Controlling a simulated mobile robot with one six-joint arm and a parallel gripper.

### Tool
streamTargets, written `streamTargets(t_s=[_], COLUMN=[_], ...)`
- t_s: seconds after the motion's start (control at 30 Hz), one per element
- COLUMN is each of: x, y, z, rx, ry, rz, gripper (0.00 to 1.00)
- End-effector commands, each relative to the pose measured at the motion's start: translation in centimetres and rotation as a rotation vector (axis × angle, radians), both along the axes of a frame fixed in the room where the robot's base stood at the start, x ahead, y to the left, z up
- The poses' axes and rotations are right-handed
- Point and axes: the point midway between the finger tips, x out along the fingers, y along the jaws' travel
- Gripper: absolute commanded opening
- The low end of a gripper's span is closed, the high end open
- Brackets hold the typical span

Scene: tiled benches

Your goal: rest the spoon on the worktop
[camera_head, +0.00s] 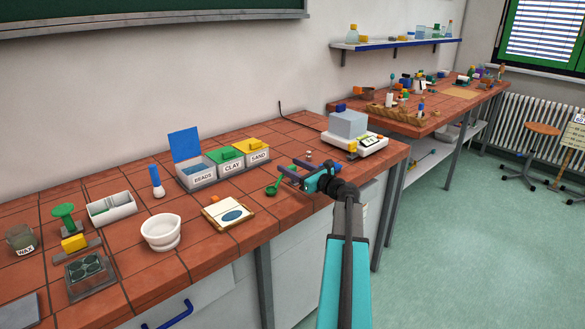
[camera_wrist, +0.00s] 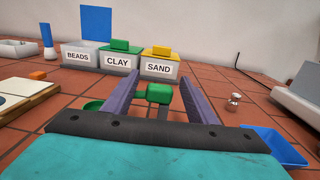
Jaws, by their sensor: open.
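The green spoon (camera_head: 273,188) is at the front of the red-tiled worktop (camera_head: 235,190), left of my gripper (camera_head: 291,172). In the wrist view my gripper (camera_wrist: 157,88) is open, with its two purple-grey fingers apart. A green block-like piece (camera_wrist: 157,93), apparently the spoon's handle end, shows between the fingers. The green bowl (camera_wrist: 95,105) shows left of the left finger, which hides the part between. The spoon looks low over or on the tiles; I cannot tell whether it touches them.
Behind stand the BEADS bin (camera_head: 201,173) with its blue lid up, the closed CLAY bin (camera_head: 228,161) and SAND bin (camera_head: 255,152). A scale (camera_head: 355,142) stands right, a framed tile (camera_head: 228,213) and white mortar (camera_head: 161,232) left. A blue tray (camera_wrist: 275,146) lies close right.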

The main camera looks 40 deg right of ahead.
Motion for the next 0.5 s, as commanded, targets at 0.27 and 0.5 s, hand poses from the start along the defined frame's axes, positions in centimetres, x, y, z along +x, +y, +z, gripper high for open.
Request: streamTargets(t_s=[0.27, 0.5], x=[-1.6, -5.1], y=[0.1, 0.1], z=[-0.1, -0.2], rx=[-0.001, -0.001], ry=[0.000, 0.000], rz=[0.000, -0.003], gripper=[0.52, 0.52])
